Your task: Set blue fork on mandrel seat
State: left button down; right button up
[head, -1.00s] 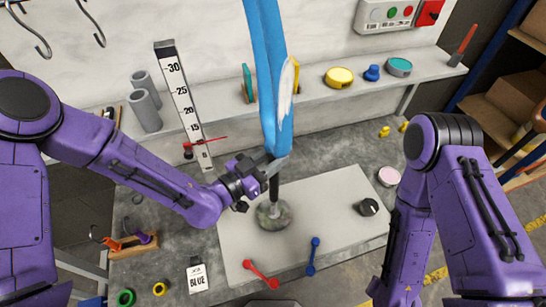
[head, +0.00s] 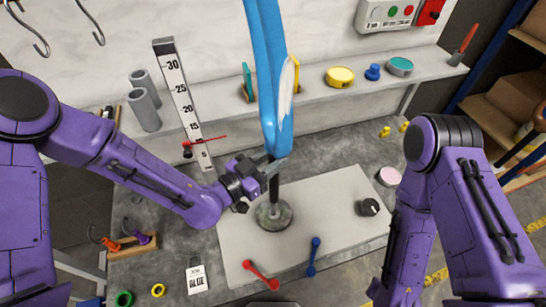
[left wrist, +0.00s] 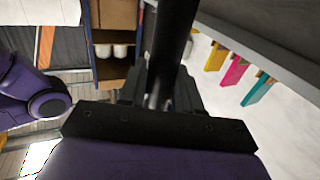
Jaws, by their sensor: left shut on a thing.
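The blue fork (head: 268,95) stands roughly upright, legs upward, with a dark steerer tube (head: 274,191) below its crown. My left gripper (head: 264,175) is shut on that tube just under the crown. In the left wrist view the dark tube (left wrist: 172,45) passes between the jaws. The round grey mandrel seat (head: 272,215) is on the light plate directly below the fork. The tube's lower end meets the seat in the picture; I cannot tell whether it is in it or just above. My right arm is at the right; its gripper is out of view.
A black knob (head: 369,207), a red link (head: 260,274) and a blue link (head: 314,256) are on or beside the plate (head: 330,210). A ruler (head: 182,103) stands behind my left arm. A shelf (head: 318,100) with tins runs along the back.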

aim_at(270, 184)
pick_arm(q)
jog(key=shift+f+b, duration=4.95)
jog(key=shift+f, duration=0.1)
jog(key=c, duration=0.7)
grip_release()
jog(key=shift+s+a, duration=0.1)
jog(key=b+v, duration=0.1)
jog(key=v, duration=0.9)
jog(key=shift+b, duration=0.4)
jog(key=shift+s, duration=0.1)
